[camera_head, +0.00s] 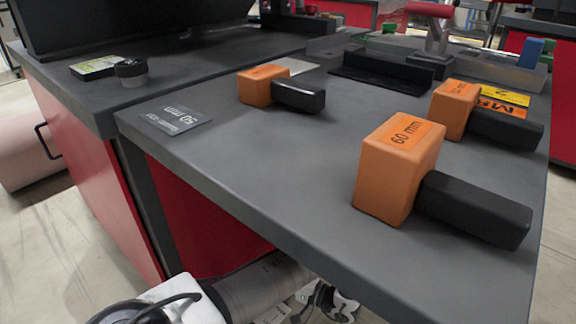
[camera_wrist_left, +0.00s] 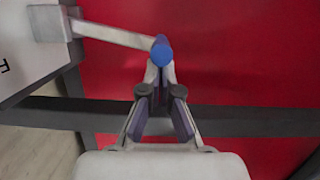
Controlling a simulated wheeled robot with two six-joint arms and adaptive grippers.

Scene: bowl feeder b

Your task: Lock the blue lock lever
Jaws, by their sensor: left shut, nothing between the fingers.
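In the left wrist view a pale metal lever arm runs from a grey block on the left to a blue cylindrical knob, the blue lock lever (camera_wrist_left: 161,51). My left gripper (camera_wrist_left: 156,78) is shut and empty, with its fingertips at or just short of the blue knob. I cannot tell whether they touch. In the head view my left arm shows only at the bottom edge, under the table edge, and the lever cannot be made out there. My right gripper is in neither view.
The grey tabletop (camera_head: 270,180) holds several orange-headed mallets, including a large one (camera_head: 400,160) near its right front. A flat 50 mm label (camera_head: 170,118) lies at the left. In the left wrist view a red panel (camera_wrist_left: 240,50) and a dark bar (camera_wrist_left: 250,121) lie behind the gripper.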

